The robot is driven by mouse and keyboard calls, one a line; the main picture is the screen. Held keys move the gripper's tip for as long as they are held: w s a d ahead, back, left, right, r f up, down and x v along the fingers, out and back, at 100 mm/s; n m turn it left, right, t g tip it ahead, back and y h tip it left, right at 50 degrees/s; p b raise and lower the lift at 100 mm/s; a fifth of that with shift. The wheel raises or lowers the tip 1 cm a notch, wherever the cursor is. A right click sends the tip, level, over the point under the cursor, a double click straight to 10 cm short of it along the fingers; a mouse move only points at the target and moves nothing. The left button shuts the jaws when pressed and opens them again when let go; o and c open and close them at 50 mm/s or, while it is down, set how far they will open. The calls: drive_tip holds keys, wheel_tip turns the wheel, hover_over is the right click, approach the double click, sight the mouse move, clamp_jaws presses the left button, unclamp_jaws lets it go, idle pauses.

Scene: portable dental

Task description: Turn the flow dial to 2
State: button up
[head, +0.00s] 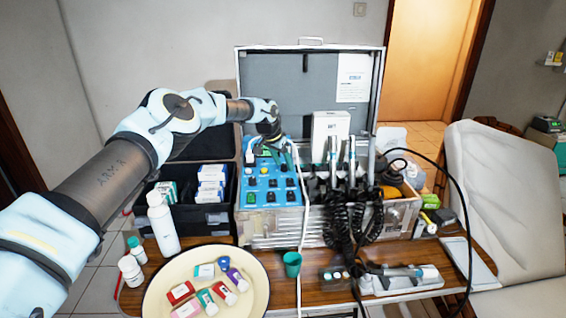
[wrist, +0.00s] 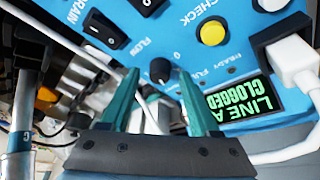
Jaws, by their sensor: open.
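The flow dial, a small black knob (wrist: 160,70), sits on the blue control panel (wrist: 235,75) beside the printed word FLOW and a 0. My gripper (wrist: 158,78) is open, its two teal fingers pointing at the panel on either side of the dial in the wrist view. I cannot tell whether they touch it or which number its pointer marks. In the head view, my gripper (head: 272,137) is over the upper part of the blue panel (head: 262,205), and the dial is hidden behind it.
Near the dial are black rocker switches (wrist: 105,28), a yellow button (wrist: 212,33) and a green display (wrist: 240,106) reading LINE A CLOGGED. A white plug and cable (wrist: 295,70) lie at the right. Handpieces with coiled black hoses (head: 345,205) stand right of the panel.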

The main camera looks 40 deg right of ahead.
drive_tip(key=shift+c, duration=0.4)
clamp_jaws()
drive_tip(key=shift+f+b, duration=0.2)
drive_tip(key=shift+b, duration=0.4)
drive_tip(key=shift+w+f+m+b, duration=0.15)
drive_tip(key=shift+m+b, duration=0.45)
drive_tip(key=shift+b, duration=0.65)
drive_tip(key=shift+m+g+b, duration=0.3)
drive_tip(key=shift+b, duration=0.2)
drive_tip(key=shift+r+m+g, duration=0.3)
drive_tip(key=shift+r+m, duration=0.1)
drive_tip(key=shift+m, duration=0.3)
drive_tip(key=shift+o, duration=0.4)
unclamp_jaws()
